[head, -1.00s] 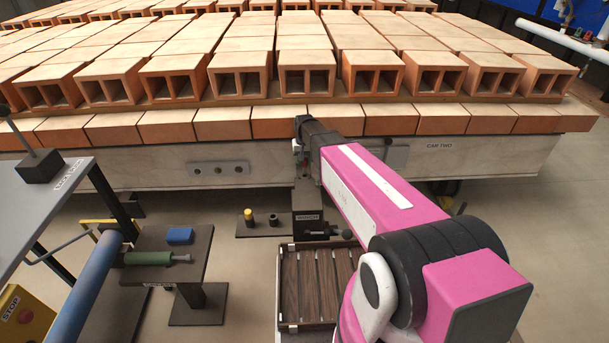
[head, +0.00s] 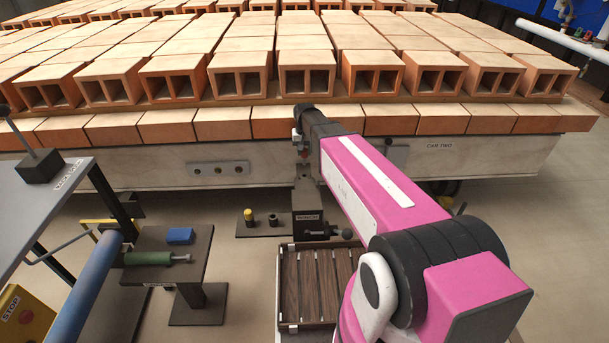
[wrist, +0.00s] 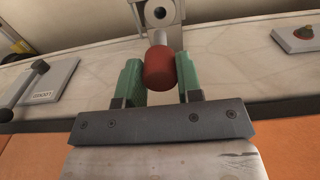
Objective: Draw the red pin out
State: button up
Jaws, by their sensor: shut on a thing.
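The red pin (wrist: 160,68) shows its rounded red head between the green fingers of my gripper (wrist: 155,82) in the wrist view. My gripper is shut on it. A short grey shaft runs from the head toward a metal piece with a round hole (wrist: 162,13). I cannot tell whether the shaft still sits in a socket. In the head view my gripper (head: 302,150) hangs in front of the brick car (head: 240,150), above a dark post (head: 307,205). The pin is too small there to judge.
A slatted crate (head: 287,290) stands below my arm. A small table (head: 190,245) holds a green cylinder and a blue block.

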dwell(0.3)
jog(key=s+d+r, duration=0.1)
jog(key=s+r, duration=0.1)
jog(key=s, duration=0.4)
dwell(0.6)
jog(key=shift+d+r, duration=0.1)
